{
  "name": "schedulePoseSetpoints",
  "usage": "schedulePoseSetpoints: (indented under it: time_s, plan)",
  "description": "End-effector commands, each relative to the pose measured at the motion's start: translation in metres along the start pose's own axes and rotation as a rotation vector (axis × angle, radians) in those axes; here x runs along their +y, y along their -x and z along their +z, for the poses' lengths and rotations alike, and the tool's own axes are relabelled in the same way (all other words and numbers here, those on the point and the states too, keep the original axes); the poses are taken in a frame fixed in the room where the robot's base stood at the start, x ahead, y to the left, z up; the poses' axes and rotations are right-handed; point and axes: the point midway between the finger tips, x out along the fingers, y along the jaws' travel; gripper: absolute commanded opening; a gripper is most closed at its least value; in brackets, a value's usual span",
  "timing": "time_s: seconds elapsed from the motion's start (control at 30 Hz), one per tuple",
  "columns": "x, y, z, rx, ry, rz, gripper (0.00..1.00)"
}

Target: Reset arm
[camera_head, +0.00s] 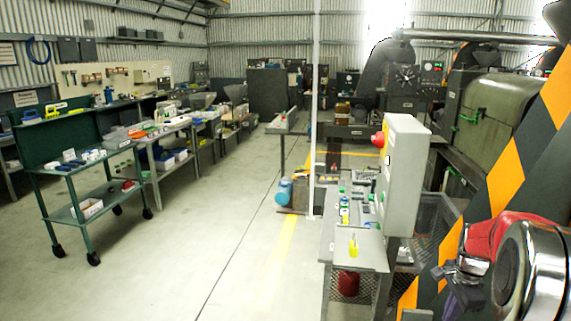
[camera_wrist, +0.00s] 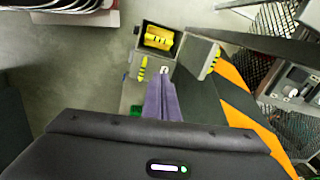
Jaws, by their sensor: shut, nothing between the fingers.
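My gripper (camera_head: 458,283) shows at the lower right in the head view, beside my red and silver arm links. In the wrist view my gripper (camera_wrist: 163,76) has purple fingers that lie together, shut, with nothing between them. The fingers point toward a small dark box (camera_wrist: 143,30) with yellow items (camera_wrist: 158,38) in it. I cannot tell the height gap between the fingertips and the box. The arm is bent at the right side of the head view.
A grey cabinet (camera_head: 406,170) with a red knob (camera_head: 377,140) stands left of my arm, above a bench (camera_head: 350,252) with small parts. A striped black and orange panel (camera_head: 505,170) is close to the arm. A green wheeled cart (camera_head: 100,203) stands at left. The middle floor is open.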

Motion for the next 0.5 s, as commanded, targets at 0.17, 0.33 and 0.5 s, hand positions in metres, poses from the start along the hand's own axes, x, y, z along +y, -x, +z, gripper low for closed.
schedulePoseSetpoints:
  time_s: [0.17, 0.33, 0.5]
  plan:
    - [0.011, -0.009, 0.005, -0.012, 0.101, 0.023, 0.0]
    - [0.027, -0.013, 0.013, -0.025, 0.218, 0.044, 0.0]
    - [0.047, -0.003, 0.03, -0.033, 0.381, 0.05, 0.0]
